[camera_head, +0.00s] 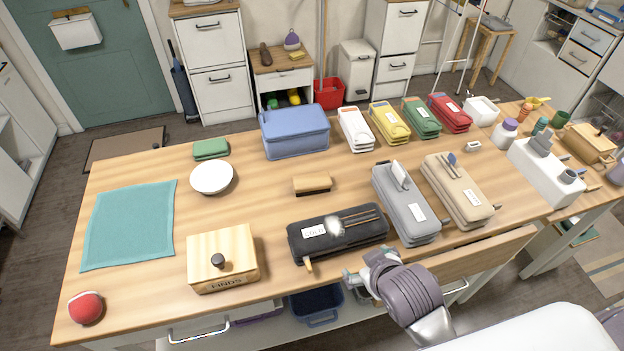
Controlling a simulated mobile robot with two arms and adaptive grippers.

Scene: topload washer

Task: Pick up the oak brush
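A small block-shaped brush (312,184) with a light wooden top and a darker lower edge lies near the middle of the wooden table; it looks like the oak brush. It stands clear behind the black case. My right gripper (354,284) is at the table's front edge, in front of the black case and well short of the brush. Its fingers are small and partly hidden by its wrist, so I cannot tell whether they are open. My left gripper is out of view.
A grey case (405,204) is to the right, a white bowl (212,177) to the left, and a wooden FINDS box (222,258) at front left. Table around the brush is bare.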

